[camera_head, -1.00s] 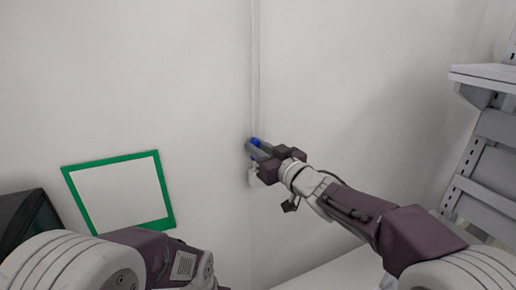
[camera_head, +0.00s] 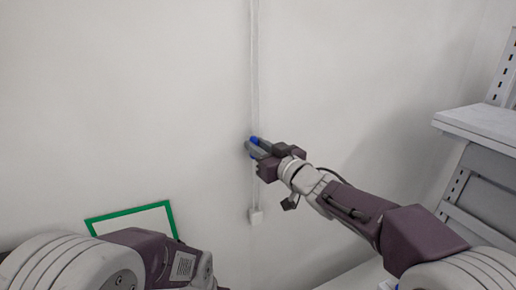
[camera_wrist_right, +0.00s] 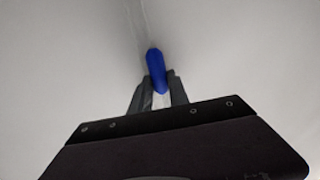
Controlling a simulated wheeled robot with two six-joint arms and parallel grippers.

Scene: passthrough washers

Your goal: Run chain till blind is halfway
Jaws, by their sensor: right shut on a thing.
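A thin pale chain (camera_head: 253,70) hangs in a narrow vertical line against the white wall, its strands close together. A blue piece (camera_head: 254,141) sits on it. My right gripper (camera_head: 254,149) is shut around the blue piece, which also shows in the right wrist view (camera_wrist_right: 156,72), upright between the two fingers. A small white block (camera_head: 256,215) is on the wall at the chain's lower end, below the gripper. No blind is in view. Only links of my left arm show, at lower left; its gripper is outside the picture.
A green-edged white panel (camera_head: 133,212) is on the wall at lower left, partly behind my left arm. A grey shelf unit (camera_head: 478,125) stands at the right edge. The wall around the chain is bare.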

